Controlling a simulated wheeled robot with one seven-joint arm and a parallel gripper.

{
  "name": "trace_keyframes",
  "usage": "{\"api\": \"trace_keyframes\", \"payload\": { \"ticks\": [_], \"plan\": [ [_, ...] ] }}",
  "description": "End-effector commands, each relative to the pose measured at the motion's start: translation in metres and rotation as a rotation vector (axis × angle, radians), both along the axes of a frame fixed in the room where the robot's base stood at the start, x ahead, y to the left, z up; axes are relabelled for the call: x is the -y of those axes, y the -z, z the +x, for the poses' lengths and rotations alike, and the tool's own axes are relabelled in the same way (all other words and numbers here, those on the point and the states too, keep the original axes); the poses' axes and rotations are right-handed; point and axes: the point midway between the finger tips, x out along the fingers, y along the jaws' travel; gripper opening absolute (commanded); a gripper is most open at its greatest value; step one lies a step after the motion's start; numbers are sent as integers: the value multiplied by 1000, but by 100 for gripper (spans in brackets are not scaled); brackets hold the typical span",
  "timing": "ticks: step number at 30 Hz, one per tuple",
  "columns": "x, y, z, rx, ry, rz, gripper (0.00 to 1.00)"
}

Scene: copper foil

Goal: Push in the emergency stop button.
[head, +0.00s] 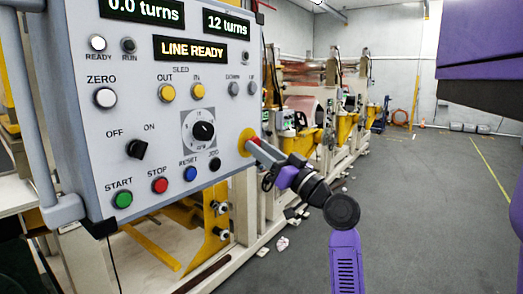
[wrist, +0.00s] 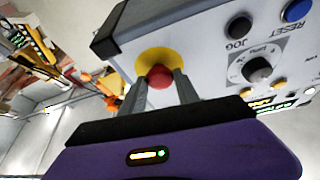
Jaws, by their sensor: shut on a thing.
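The emergency stop button (wrist: 160,76) is a red knob in front of a round yellow plate (wrist: 157,57) at the panel's lower right corner. In the head view the red button (head: 255,140) shows only in part behind my fingers. My gripper (head: 260,147) reaches it from the right. In the wrist view its two grey fingers (wrist: 162,83) stand on either side of the red knob and are shut on it. How far the button is pressed in cannot be told.
The grey control panel (head: 80,75) carries knobs and buttons, with the blue reset button (head: 190,174) and black jog button (head: 215,164) close by. Its display (head: 190,50) reads "LINE READY". Machinery (head: 310,125) stands behind. Grey floor (head: 430,190) lies open at right.

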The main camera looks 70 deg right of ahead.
Motion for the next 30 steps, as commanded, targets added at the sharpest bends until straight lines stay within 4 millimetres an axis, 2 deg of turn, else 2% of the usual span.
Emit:
{"api": "trace_keyframes", "payload": {
  "ticks": [6,14,15,18,26,30],
  "plan": [
    [2,2,9,3,0,-2,0],
    [2,-1,10,1,-1,-1,0],
    [2,-1,10,1,-1,-1,43],
    [2,-1,10,1,-1,-1,59],
    [2,0,9,1,0,0,59],
    [1,5,3,1,2,1,59]
  ]
}}
